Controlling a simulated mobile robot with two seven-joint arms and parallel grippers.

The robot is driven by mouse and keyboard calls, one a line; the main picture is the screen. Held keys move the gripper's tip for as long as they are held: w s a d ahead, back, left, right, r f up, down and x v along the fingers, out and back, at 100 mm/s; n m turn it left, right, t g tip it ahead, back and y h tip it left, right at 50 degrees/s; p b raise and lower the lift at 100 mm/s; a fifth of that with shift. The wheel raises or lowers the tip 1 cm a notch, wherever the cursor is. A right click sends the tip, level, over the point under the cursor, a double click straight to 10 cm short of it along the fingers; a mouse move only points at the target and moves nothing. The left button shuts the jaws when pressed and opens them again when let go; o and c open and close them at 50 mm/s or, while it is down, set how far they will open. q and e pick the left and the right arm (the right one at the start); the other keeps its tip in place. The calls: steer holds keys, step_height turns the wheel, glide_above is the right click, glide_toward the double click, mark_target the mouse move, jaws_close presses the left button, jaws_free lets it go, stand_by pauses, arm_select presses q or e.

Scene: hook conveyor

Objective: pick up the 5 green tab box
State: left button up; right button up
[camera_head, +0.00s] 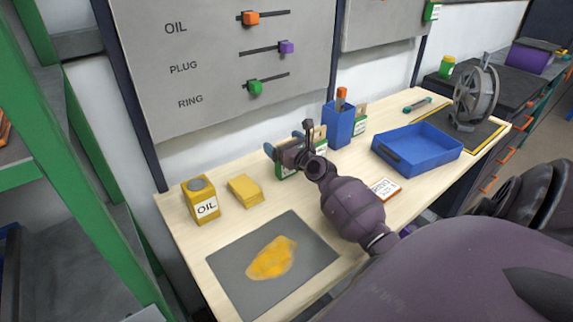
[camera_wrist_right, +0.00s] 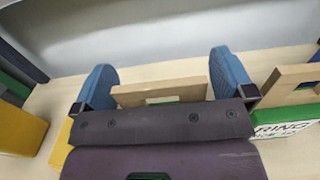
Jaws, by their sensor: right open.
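My right gripper (camera_head: 284,144) is open, its blue fingers apart over the back of the workbench. Below it is a green box (camera_head: 286,172) with a white label, partly hidden by my gripper and wrist. In the right wrist view, a wooden tab with a slot (camera_wrist_right: 160,92) stands between the open fingers (camera_wrist_right: 165,78); I cannot tell whether they touch it. The body below the tab is hidden by my gripper. A neighbouring green box (camera_wrist_right: 290,122) labelled RING, with its own wooden tab, is at the right. Which box is number 5 cannot be read. My left gripper is out of view.
A yellow OIL can (camera_head: 201,202) and a yellow block (camera_head: 244,190) stand left of my gripper. A blue holder (camera_head: 338,126) and blue tray (camera_head: 418,168) are to the right. A grey mat (camera_head: 225,258) with a yellow patch lies in front.

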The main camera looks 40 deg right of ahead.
steer(key=c, duration=1.1)
steer(key=shift+r, duration=0.1)
